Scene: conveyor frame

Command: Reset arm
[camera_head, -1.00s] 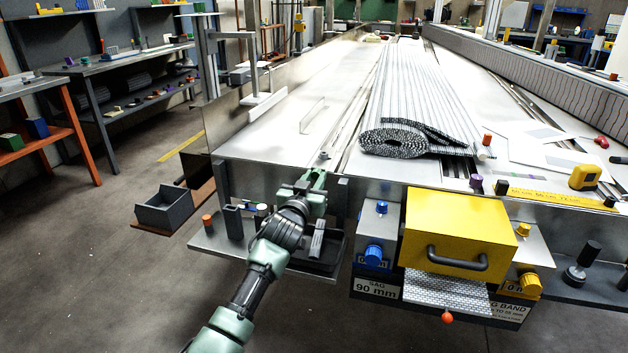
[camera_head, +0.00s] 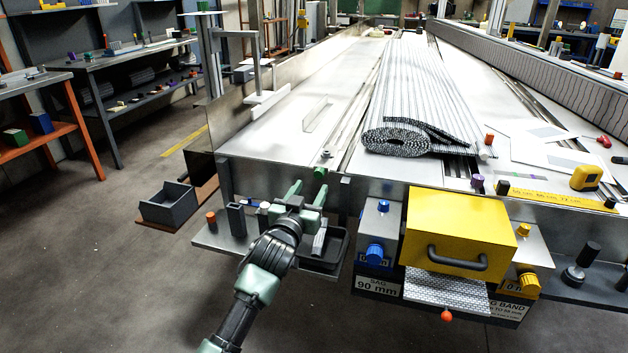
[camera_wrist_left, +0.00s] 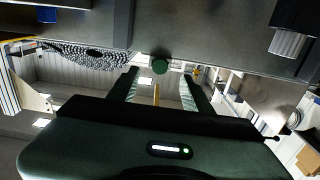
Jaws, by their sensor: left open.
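My left gripper (camera_head: 308,190) is open in the head view, in front of the conveyor frame's near end plate (camera_head: 265,176). Its two green fingers point up and away, with a gap between them. A small green knob (camera_head: 320,173) sits just beyond the fingertips at the plate's top edge. In the left wrist view, the open fingers (camera_wrist_left: 158,80) stand on either side of a round green knob (camera_wrist_left: 160,65), which appears beyond them. Nothing is held between the fingers. My right gripper is not in view.
A dark tray (camera_head: 322,262) and small parts lie on the shelf below my left gripper. A yellow box (camera_head: 458,230) with a black handle is to the right. A rolled mesh belt (camera_head: 420,100) lies on the conveyor bed. A grey open bin (camera_head: 168,205) is at the left.

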